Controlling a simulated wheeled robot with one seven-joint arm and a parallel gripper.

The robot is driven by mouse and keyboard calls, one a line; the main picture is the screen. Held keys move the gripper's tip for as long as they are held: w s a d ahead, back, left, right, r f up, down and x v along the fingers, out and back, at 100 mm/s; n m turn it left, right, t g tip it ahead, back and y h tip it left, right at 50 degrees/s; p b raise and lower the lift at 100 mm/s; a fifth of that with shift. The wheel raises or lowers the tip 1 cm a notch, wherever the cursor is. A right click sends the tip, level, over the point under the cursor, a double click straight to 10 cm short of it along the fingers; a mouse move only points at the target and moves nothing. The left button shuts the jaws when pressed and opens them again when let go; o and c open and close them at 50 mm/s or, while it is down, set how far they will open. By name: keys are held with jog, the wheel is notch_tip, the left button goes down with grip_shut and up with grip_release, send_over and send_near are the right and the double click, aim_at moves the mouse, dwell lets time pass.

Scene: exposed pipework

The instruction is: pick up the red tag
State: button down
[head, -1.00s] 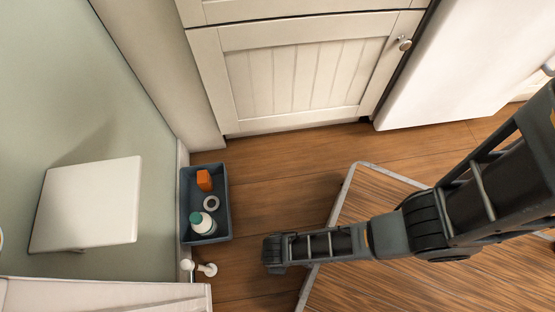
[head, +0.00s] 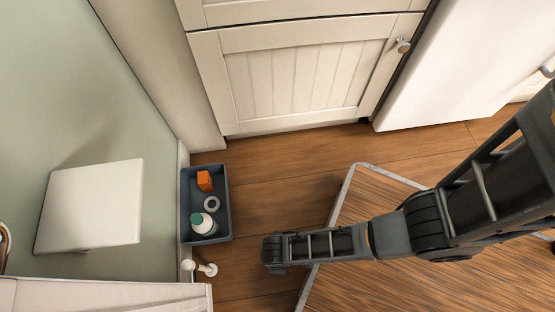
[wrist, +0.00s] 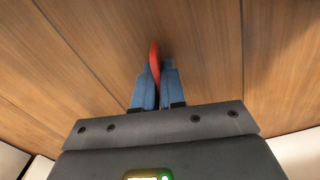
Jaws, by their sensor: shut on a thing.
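The red tag (wrist: 154,58) shows in the wrist view as a thin red piece, seen nearly edge-on. It sits between the two blue fingers of my gripper (wrist: 157,80), which is shut on it. The tag sticks out a little past the fingertips, and its lower part is hidden between the fingers. Wooden floor lies behind it. In the head view my arm reaches in from the right over the floor. The fingers and the tag cannot be made out there.
A blue-grey bin (head: 225,221) on the floor holds an orange block (head: 205,181), a grey ring (head: 211,203) and a teal-capped bottle (head: 203,223). A white pipe fitting (head: 206,269) stands just below it. A white cabinet (head: 295,75) is behind. Bare floor (head: 275,190) lies between bin and arm.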

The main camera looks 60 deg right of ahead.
jog(key=r+p, duration=0.1)
jog(key=r, duration=0.1)
jog(key=r+p, duration=0.1)
jog(key=r, duration=0.1)
jog(key=shift+s+d+p, duration=0.2)
jog(key=shift+d+p, duration=0.1)
jog(key=shift+p, duration=0.05)
jog(key=s+d+r+p, duration=0.4)
jog(key=d+r+p, duration=0.1)
jog(key=d, duration=0.5)
jog(key=shift+r, duration=0.55)
jog(key=shift+s, duration=0.1)
